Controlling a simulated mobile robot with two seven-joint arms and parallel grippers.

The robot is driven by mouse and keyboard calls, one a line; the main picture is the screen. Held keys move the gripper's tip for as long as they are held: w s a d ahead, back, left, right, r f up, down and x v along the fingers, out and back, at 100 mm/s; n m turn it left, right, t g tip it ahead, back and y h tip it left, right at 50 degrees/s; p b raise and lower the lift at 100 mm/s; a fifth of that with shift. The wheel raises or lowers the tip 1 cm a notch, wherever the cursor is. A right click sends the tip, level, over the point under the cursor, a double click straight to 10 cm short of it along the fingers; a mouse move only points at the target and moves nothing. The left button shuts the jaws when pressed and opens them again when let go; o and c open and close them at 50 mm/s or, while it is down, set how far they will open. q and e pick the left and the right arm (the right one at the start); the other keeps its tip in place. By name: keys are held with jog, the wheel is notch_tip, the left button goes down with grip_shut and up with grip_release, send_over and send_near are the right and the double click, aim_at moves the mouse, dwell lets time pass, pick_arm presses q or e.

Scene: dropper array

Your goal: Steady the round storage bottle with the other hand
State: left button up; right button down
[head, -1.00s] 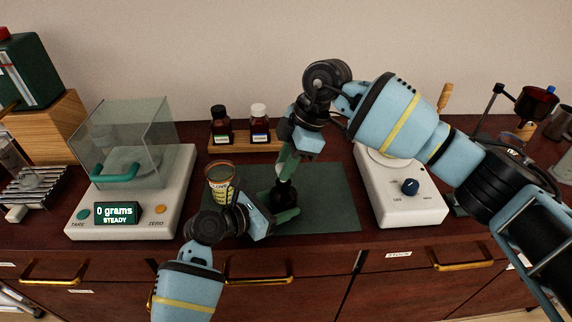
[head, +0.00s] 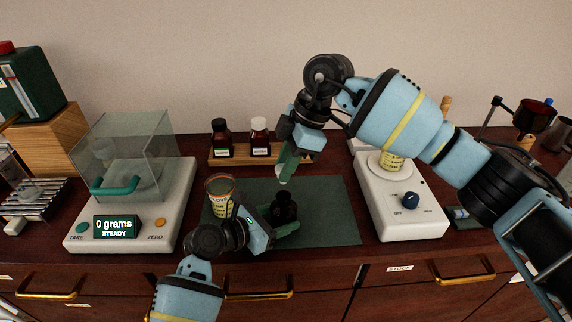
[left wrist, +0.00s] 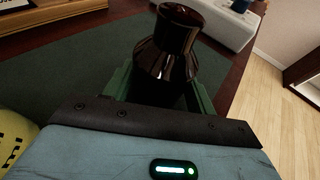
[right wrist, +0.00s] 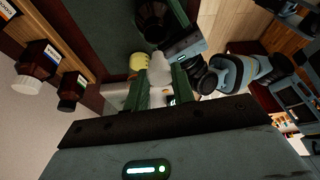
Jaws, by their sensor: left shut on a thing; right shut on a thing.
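The round storage bottle (head: 285,204) is dark, glossy brown and stands upright on the green mat. My right gripper (head: 287,164) is above the bottle, shut on a small whitish piece (head: 283,178), perhaps a dropper. That piece also shows between the fingers in the right wrist view (right wrist: 158,66). It is apart from the bottle.
A jar with a yellow label (head: 220,200) stands just left of my left gripper. Behind are two small bottles (head: 221,139) on a wooden rack (head: 240,158). A balance (head: 172,215) is left, a white device with a knob (head: 385,205) right. The mat (head: 335,210) is clear at right.

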jog(key=w+d+r, duration=0.3)
jog(key=d+r, duration=0.1)
jog(key=d, duration=0.3)
jog(key=shift+w, duration=0.25)
dwell(0.7)
jog(key=shift+d, duration=0.1)
pick_arm(q)
jog(key=o, duration=1.5)
jog(key=shift+c, duration=0.2)
jog(key=shift+a, duration=0.15)
jog(key=v, duration=1.2)
